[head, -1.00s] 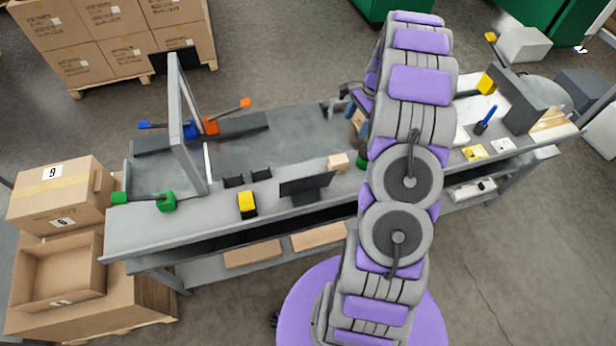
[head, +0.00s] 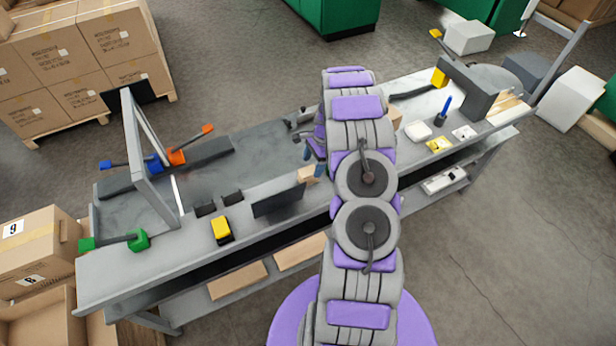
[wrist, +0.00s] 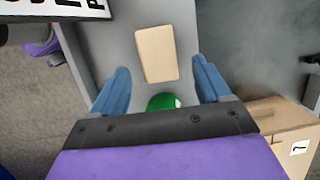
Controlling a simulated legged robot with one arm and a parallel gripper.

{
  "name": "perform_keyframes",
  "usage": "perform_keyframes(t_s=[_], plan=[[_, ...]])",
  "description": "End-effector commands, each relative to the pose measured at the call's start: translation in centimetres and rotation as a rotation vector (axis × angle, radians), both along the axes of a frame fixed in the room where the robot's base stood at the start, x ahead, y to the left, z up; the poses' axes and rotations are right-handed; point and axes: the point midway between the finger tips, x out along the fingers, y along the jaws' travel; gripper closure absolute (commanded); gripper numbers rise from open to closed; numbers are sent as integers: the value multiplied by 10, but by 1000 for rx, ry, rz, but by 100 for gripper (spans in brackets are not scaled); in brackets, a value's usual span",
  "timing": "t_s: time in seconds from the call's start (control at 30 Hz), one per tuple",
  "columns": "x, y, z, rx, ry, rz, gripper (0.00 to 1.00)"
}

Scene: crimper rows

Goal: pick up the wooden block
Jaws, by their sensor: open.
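The wooden block (head: 308,174) is a small pale block on the grey bench, next to the dark upright panel in the head view. In the wrist view the block (wrist: 157,54) lies flat ahead of and between my fingertips, with its long side roughly along the fingers. My gripper (wrist: 161,78) is open and empty, with one blue finger on each side. In the head view my gripper (head: 313,161) is close to the block, and my arm hides part of that area. I cannot tell the exact height gap.
A green round object (wrist: 163,101) sits between the finger bases in the wrist view. A dark panel (head: 279,201) stands left of the block. A cardboard box marked 7 (wrist: 290,140) is at lower right. A yellow-black item (head: 221,229) sits further left on the bench.

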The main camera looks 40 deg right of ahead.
Motion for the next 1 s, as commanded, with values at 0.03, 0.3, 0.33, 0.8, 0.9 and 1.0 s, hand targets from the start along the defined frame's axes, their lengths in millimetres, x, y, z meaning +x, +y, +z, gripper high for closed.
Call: perform_keyframes(t_s=[0.03, 0.3, 0.33, 0.8, 0.9, 1.0], plan=[[0, 1, -5, 0, 0, 0, 23], [2, 10, -16, -4, 0, 1, 23], [2, 11, -20, -4, 1, 1, 23], [6, 22, -56, 0, -1, 1, 23], [6, 23, -55, -1, -1, 1, 29], [6, 23, -55, -2, -2, 0, 39]])
